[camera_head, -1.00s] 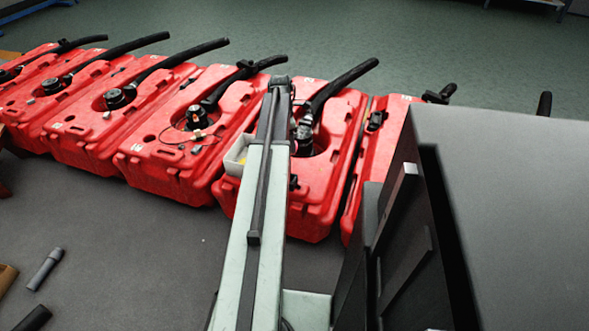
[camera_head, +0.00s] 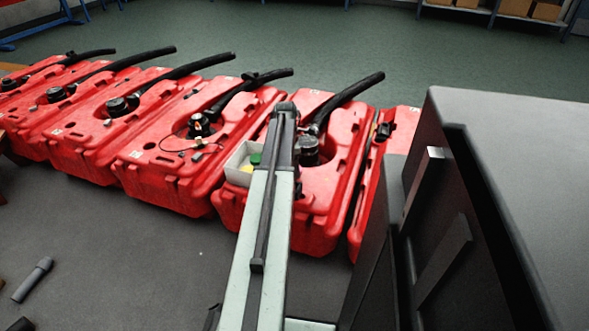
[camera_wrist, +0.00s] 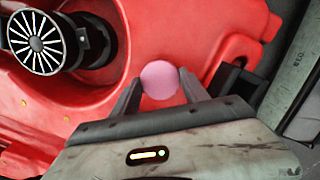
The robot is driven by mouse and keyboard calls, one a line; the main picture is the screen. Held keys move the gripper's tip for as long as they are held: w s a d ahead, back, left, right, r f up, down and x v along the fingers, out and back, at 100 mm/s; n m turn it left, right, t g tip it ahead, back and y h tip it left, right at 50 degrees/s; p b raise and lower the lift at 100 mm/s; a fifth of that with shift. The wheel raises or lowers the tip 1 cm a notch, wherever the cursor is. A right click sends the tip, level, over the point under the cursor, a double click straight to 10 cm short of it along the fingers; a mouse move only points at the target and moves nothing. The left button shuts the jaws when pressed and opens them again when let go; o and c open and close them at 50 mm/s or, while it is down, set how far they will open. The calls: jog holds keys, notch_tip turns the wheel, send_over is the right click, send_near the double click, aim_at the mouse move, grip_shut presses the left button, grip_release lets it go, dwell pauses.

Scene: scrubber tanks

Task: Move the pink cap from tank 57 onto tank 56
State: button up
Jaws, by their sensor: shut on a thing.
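The pink cap (camera_wrist: 160,79) shows in the wrist view as a round disc between the two fingertips of my gripper (camera_wrist: 159,87), which is shut on it. The cap and gripper are above the red surface of a tank (camera_wrist: 185,25). A black ribbed round cap on a dark fitting (camera_wrist: 38,42) is at the upper left there. In the head view my arm reaches over a red tank (camera_head: 322,205) with a black hose, and hides the gripper and the pink cap. The tank numbers are too small to read, so I cannot tell which are 56 and 57.
More red tanks (camera_head: 150,140) with black hoses (camera_head: 190,68) stand in a row to the left. A white tray (camera_head: 236,178) with green and yellow things is beside my arm. A dark grey cabinet-like block (camera_head: 520,150) fills the right. A grey tube (camera_head: 33,279) lies at lower left.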

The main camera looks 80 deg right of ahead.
jog(key=o, duration=1.6)
notch_tip(320, 180, up, 12)
jog(key=w+p, duration=0.1)
jog(key=p, duration=1.1)
jog(key=shift+w+a+r+p, duration=0.15)
jog(key=shift+a+p, duration=0.15)
